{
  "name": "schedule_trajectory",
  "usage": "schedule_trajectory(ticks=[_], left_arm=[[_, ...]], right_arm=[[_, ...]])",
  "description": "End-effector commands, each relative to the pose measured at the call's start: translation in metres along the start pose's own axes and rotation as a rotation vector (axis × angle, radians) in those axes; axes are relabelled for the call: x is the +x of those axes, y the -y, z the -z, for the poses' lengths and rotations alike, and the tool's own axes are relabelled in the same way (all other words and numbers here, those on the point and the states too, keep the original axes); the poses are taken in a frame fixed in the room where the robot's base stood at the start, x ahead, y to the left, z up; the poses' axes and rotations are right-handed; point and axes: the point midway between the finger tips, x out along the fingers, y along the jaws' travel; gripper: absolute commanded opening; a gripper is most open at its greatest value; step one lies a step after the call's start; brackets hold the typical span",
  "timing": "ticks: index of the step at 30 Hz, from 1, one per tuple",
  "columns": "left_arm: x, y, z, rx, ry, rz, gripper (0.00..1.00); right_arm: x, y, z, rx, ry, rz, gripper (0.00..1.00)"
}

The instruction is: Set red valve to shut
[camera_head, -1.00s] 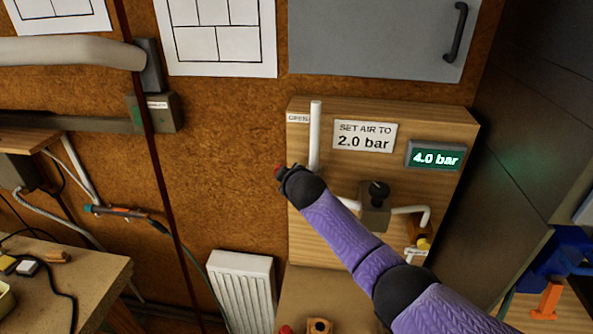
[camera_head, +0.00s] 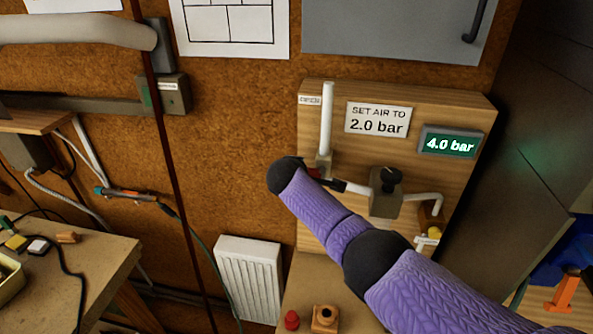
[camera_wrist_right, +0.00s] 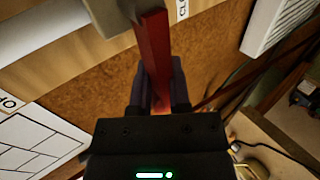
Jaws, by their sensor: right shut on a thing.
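The red valve's lever (camera_wrist_right: 154,45) runs down from a pale valve body (camera_wrist_right: 110,15) in the right wrist view. My right gripper (camera_wrist_right: 160,95) is shut on the lever, with its dark fingers on both sides. In the head view, a small part of the red lever (camera_head: 314,174) shows below the white upright pipe (camera_head: 327,118) on the wooden board. My right gripper (camera_head: 333,183) is at that spot, partly hidden by my purple arm. The valve's exact angle is hard to tell. My left gripper is not in view.
The wooden board (camera_head: 477,110) carries a sign reading "SET AIR TO 2.0 bar" (camera_head: 378,120), a display reading 4.0 bar (camera_head: 450,143) and a regulator with a black knob (camera_head: 391,177). A white radiator (camera_head: 248,275) stands left below. A cluttered workbench (camera_head: 95,265) is at left.

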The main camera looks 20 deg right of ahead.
Motion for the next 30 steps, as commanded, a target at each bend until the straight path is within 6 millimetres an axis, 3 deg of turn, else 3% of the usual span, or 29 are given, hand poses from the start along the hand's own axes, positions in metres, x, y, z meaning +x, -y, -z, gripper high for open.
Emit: schedule_trajectory(ticks=[12, 13, 14, 23, 30], left_arm=[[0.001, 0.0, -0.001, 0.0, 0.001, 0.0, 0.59], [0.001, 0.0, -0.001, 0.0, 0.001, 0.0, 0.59], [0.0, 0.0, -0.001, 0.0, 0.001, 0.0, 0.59], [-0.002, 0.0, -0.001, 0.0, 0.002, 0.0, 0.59], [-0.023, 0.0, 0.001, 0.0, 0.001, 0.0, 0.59]], right_arm=[[0.001, 0.003, 0.0, -0.004, 0.002, 0.005, 0.0], [0.0, 0.003, 0.0, -0.004, 0.002, 0.005, 0.29], [0.0, 0.002, 0.0, -0.004, 0.002, 0.005, 0.35], [-0.002, 0.001, 0.0, -0.004, 0.002, 0.002, 0.36], [-0.029, -0.002, 0.0, -0.004, 0.0, 0.001, 0.36]])
